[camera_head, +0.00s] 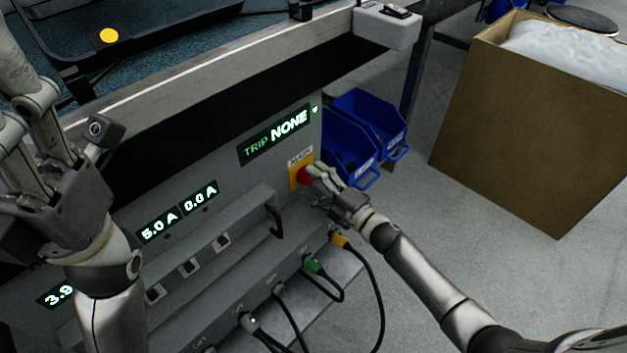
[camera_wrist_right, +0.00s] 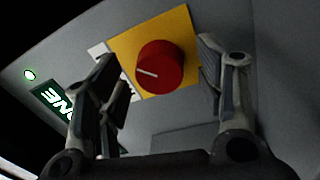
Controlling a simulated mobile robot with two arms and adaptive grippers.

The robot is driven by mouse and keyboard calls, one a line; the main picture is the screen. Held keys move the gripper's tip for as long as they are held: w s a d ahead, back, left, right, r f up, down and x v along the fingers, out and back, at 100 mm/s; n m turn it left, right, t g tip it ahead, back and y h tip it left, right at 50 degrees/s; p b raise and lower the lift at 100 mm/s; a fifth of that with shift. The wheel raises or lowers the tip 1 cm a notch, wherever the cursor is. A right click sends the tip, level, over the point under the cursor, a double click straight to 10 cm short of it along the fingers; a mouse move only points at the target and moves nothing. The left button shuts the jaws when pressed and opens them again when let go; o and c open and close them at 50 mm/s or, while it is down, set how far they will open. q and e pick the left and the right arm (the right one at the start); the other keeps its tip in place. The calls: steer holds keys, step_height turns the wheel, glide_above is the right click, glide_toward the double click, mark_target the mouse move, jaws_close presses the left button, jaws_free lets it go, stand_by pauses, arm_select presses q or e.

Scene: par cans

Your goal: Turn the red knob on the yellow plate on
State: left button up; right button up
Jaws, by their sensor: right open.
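The red knob (camera_head: 305,175) sits on the yellow plate (camera_head: 295,183), under a MAIN label on the front of a grey panel. In the right wrist view the round red knob (camera_wrist_right: 160,68) shows a white mark pointing left, and the yellow plate (camera_wrist_right: 180,25) shows behind it. My right gripper (camera_head: 325,182) is open right in front of the knob. In the right wrist view its fingers (camera_wrist_right: 160,85) stand on either side of the knob; contact cannot be told. My left gripper (camera_head: 45,130) is raised at the left, away from the knob, with its fingers apart.
Green displays, one reading TRIP NONE (camera_head: 275,135), are on the panel. A bar handle (camera_head: 273,220) and cables with green (camera_head: 312,264) and yellow (camera_head: 340,240) plugs are below. Blue bins (camera_head: 365,130) stand behind the panel's right edge. A cardboard box (camera_head: 530,130) stands at the right.

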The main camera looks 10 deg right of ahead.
steer(key=v, duration=1.1)
steer(key=shift+d, duration=0.15)
steer(key=shift+s, duration=0.15)
